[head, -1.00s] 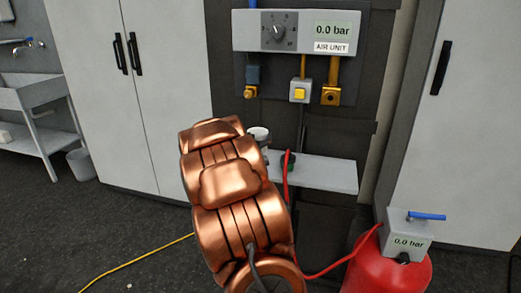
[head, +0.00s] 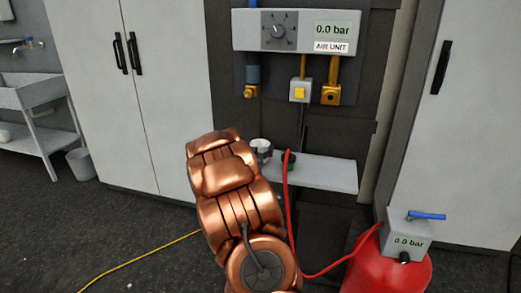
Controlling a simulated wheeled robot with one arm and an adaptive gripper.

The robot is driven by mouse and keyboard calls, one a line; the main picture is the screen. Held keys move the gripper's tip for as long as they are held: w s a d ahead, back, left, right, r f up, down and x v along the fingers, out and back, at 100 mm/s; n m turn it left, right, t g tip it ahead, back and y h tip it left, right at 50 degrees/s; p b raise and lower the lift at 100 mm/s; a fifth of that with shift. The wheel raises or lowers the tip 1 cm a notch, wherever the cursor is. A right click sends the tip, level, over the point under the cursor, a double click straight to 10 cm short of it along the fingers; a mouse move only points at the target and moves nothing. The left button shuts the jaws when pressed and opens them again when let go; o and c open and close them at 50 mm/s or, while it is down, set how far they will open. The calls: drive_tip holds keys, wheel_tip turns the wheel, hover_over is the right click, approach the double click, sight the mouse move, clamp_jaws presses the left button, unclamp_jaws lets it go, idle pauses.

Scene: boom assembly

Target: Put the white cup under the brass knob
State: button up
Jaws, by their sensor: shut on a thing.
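The white cup (head: 261,144) is small and shows just past the upper right side of my copper arm, at the left end of the grey shelf. Its lower part is unclear, and I cannot tell whether it touches the shelf. My gripper is hidden behind my arm, so its fingers and its hold cannot be seen. A brass knob (head: 250,91) is under the blue-grey cylinder at the left of the air unit, above the cup in the picture. Another brass fitting (head: 331,95) hangs at the right of the unit.
The grey shelf (head: 325,174) is clear on its right. A red hose (head: 291,215) runs from a dark fitting (head: 288,158) near the cup to the red tank (head: 388,275). A yellow button box (head: 300,91) sits between the brass parts. White cabinets stand on both sides.

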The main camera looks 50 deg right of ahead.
drive_tip(key=shift+d+f, duration=0.2)
drive_tip(key=shift+f, duration=0.1)
drive_tip(key=shift+f, duration=0.1)
drive_tip(key=o, duration=1.2)
drive_tip(key=shift+o, duration=0.2)
drive_tip(key=shift+a, duration=0.15)
drive_tip(key=v, duration=1.1)
drive_tip(key=shift+a, duration=0.35)
